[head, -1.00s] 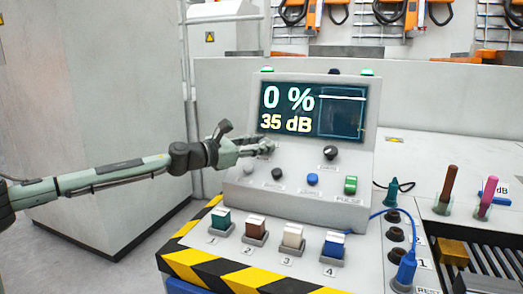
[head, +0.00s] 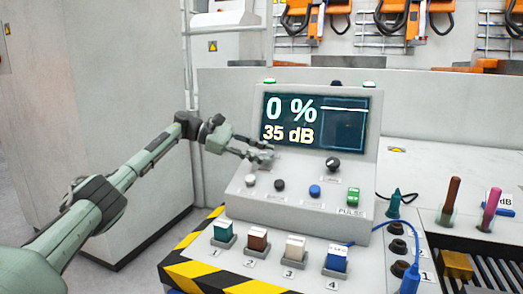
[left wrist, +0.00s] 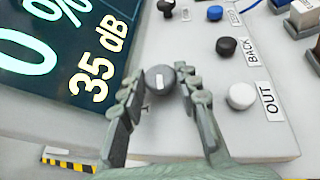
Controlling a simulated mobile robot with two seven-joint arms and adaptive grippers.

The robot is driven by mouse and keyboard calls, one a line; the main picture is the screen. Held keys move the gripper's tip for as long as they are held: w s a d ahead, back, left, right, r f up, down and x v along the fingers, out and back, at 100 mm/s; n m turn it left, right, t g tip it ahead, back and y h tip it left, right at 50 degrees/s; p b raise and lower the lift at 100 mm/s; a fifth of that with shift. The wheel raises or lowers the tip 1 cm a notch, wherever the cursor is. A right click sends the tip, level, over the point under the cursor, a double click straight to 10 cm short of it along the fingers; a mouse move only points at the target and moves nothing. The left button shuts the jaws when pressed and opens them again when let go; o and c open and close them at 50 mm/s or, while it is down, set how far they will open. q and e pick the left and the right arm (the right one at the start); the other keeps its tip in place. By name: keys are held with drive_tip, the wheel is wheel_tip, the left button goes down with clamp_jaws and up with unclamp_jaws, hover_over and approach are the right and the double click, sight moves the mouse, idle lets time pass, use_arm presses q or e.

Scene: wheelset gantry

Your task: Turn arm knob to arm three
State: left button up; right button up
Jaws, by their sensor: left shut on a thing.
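The sloped grey control console (head: 232,207) carries two knobs below its display. My left gripper (head: 262,155) is at the left knob, and its fingers largely hide that knob in the head view. In the left wrist view the dark grey round knob (left wrist: 160,80) sits between the two fingertips of the left gripper (left wrist: 160,92), which is shut on it. The second, black knob (head: 333,163) stands free to the right; it also shows at the top of the left wrist view (left wrist: 166,7). I cannot read the knob labels. My right gripper is out of view.
The display (head: 318,120) reads 0 % and 35 dB. Below the knobs are a white button (head: 250,180), a black button (head: 279,185), a blue button (head: 315,191) and a green switch (head: 353,197). Several numbered coloured blocks stand along the front ledge.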

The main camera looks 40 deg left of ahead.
use_arm(q)
drive_tip(key=shift+w+r+m+g+p, duration=0.1)
drive_tip(key=shift+r+m+g+p, duration=0.2)
drive_tip(key=shift+m+g, duration=0.55)
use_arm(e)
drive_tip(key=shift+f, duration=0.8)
use_arm(q)
drive_tip(key=shift+d+f, duration=0.1)
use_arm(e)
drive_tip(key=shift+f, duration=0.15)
use_arm(q)
drive_tip(key=shift+g, duration=0.25)
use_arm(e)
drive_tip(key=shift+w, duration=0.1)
use_arm(q)
drive_tip(key=o, duration=1.1)
drive_tip(key=shift+f, duration=0.1)
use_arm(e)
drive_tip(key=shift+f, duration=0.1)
use_arm(q)
drive_tip(key=shift+f, duration=0.15)
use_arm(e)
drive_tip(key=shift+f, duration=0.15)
